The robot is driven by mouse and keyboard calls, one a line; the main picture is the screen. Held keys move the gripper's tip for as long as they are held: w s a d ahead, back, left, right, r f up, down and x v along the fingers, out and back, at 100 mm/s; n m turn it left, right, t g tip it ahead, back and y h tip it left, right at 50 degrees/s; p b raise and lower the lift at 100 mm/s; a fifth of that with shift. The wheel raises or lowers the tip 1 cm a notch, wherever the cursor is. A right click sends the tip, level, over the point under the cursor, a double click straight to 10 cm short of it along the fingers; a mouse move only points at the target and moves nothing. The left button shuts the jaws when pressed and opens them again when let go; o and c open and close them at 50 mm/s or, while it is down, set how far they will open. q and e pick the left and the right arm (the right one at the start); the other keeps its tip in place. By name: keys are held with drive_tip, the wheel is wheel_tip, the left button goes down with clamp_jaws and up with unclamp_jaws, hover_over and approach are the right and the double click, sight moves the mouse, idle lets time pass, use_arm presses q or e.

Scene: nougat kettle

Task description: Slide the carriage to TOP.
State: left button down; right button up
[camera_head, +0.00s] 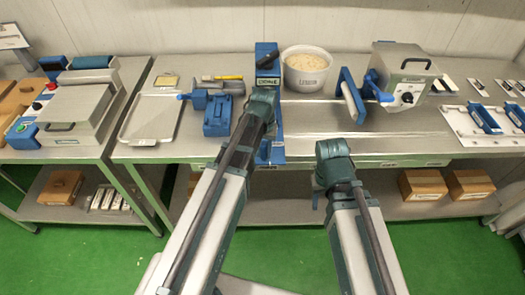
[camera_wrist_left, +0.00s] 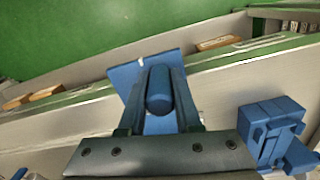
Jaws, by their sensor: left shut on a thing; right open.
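A blue part (camera_head: 272,152) shows below that gripper at the bench's front edge. My left gripper (camera_head: 264,97) is shut on a rounded blue handle (camera_wrist_left: 158,88), which stands out from a blue plate (camera_wrist_left: 125,78) in the left wrist view. I cannot tell how handle and post join; the arm hides much of them. No TOP mark is readable. My right gripper (camera_head: 330,150) is open and empty in front of the bench edge.
A blue block with a side handle (camera_head: 217,115) stands just left of the left gripper. A white tub (camera_head: 306,72) stands behind. A grey box machine with a blue lever (camera_head: 405,68) is to the right. The bench (camera_head: 310,118) is bare below the tub.

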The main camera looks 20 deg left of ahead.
use_arm(q)
drive_tip(key=w+d, duration=0.2)
drive_tip(key=d, duration=0.7)
drive_tip(key=w+d, duration=0.3)
drive_tip(key=d, duration=0.7)
drive_tip(key=shift+w, duration=0.2)
drive_tip(key=c, duration=0.6)
unclamp_jaws()
drive_tip(key=shift+r, duration=0.1)
wheel_tip(320, 180, up, 14)
drive_tip(key=p, duration=1.4)
drive_tip(key=shift+f, duration=0.2)
